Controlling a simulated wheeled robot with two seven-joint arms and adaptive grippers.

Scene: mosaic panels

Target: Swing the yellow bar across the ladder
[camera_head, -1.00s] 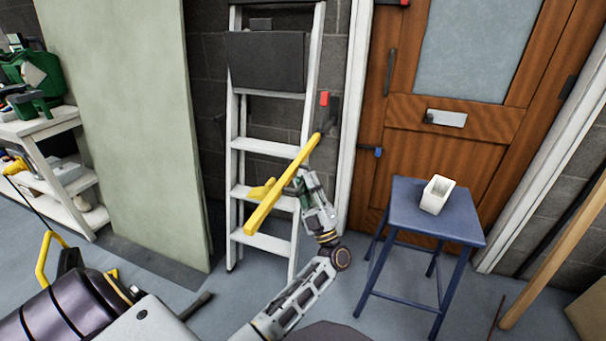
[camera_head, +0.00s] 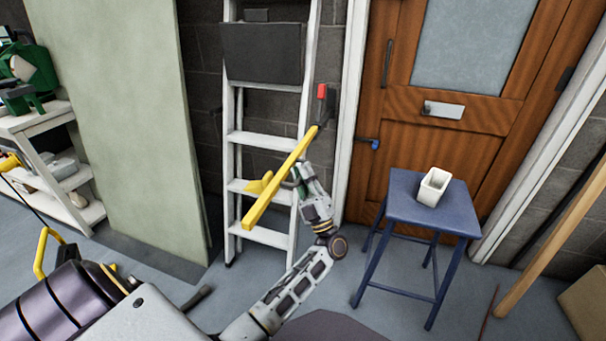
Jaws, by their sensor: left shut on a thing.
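The yellow bar (camera_head: 280,178) slants in front of the white ladder (camera_head: 235,160), from low left to a dark bracket (camera_head: 326,108) by the ladder's right rail. A short yellow piece (camera_head: 262,185) sticks out to its left. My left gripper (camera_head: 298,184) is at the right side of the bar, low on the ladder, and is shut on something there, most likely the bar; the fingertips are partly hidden. The ladder stands upright against the dark block wall. My right gripper does not show.
A pale green panel (camera_head: 115,120) leans at the left. A white shelf (camera_head: 50,122) holds green tools.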

